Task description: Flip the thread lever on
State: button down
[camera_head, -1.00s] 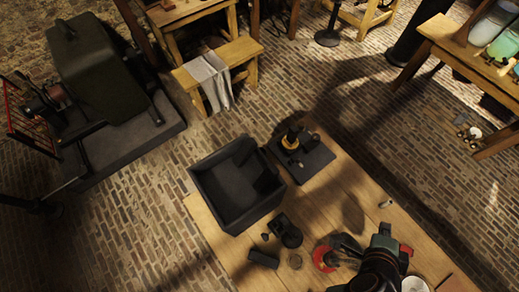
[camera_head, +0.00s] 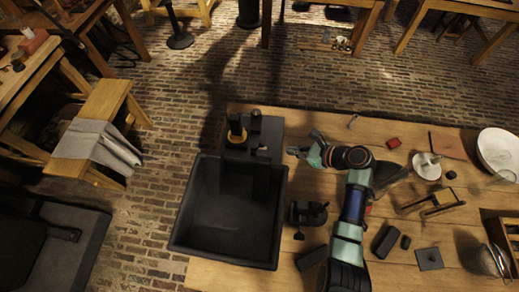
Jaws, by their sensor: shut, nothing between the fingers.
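A dark unit on a black plate (camera_head: 272,130) stands behind the black basin at the table's back left edge. It carries a black post with a yellow ring (camera_head: 237,135), a second dark post (camera_head: 256,120) and a small dark handle-like part (camera_head: 262,151). I cannot tell for certain which part is the thread lever. My gripper (camera_head: 296,151) is just right of this unit, apart from it, its fingers pointing left. It holds nothing, and its fingertips are small in this view.
The black open basin (camera_head: 180,225) lies left of my arm. A black clamp-like device (camera_head: 307,213) and dark blocks (camera_head: 384,241) lie near my arm.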

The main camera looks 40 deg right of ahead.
jog(key=b+x, duration=0.3)
jog(key=x, duration=0.7)
jog(key=shift+w+a+r+g+p, duration=0.2)
jog(key=shift+r+g+p, duration=0.1)
jog(key=shift+p, duration=0.8)
